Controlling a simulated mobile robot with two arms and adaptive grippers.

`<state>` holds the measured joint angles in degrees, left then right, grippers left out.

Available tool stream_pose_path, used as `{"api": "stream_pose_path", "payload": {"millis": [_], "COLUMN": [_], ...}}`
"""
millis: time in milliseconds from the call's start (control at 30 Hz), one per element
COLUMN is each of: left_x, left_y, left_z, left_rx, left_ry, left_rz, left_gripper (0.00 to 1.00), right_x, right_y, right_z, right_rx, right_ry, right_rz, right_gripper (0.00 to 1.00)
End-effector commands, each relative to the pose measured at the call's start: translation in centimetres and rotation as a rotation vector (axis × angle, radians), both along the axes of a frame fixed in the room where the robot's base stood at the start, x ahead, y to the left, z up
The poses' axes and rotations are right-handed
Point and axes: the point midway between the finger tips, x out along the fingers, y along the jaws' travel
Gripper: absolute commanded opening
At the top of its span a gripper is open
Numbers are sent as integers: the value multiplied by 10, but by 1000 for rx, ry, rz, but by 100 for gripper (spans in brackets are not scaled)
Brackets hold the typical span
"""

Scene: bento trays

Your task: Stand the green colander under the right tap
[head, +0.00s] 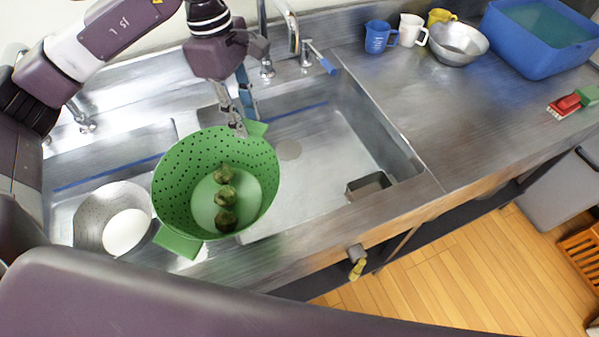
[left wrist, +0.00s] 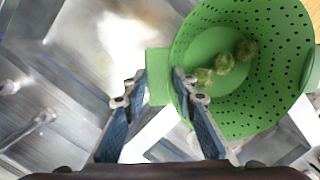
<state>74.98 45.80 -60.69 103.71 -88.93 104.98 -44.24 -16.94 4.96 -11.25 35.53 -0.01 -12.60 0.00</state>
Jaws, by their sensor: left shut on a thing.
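The green colander (head: 170,178) holds three round greenish-brown items (head: 225,195). It hangs tilted above the sinks, around the divider between the left and right basins. My left gripper (head: 238,125) is shut on its far handle; the left wrist view shows that handle (left wrist: 157,75) between the fingertips (left wrist: 155,92) and the colander (left wrist: 215,45) beyond. The right tap (head: 291,28) stands behind the right basin (head: 345,135), up and right of the colander. The basin floor below the colander is partly hidden. My right gripper is not in view.
A perforated metal bowl (head: 88,213) sits in the left basin. A small dark box (head: 368,185) is in the right basin's near corner. Blue, white and yellow mugs, a metal bowl (head: 458,40) and a blue tub (head: 540,55) stand on the right counter. The right basin's middle looks clear.

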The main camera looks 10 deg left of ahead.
Motion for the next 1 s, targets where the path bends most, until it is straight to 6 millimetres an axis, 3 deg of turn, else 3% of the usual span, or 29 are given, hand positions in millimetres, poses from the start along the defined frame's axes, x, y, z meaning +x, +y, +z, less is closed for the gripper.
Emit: {"api": "stream_pose_path", "payload": {"millis": [633,1000], "left_x": [36,54], "left_y": [4,10], "left_z": [-24,-38], "left_rx": [-7,-15], "left_ry": [16,23], "left_rz": [1008,1588], "left_gripper": [0,0], "right_x": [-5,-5], "right_y": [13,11], "right_z": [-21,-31], "right_rx": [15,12], "right_ry": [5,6], "right_rz": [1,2], "right_gripper": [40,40]}}
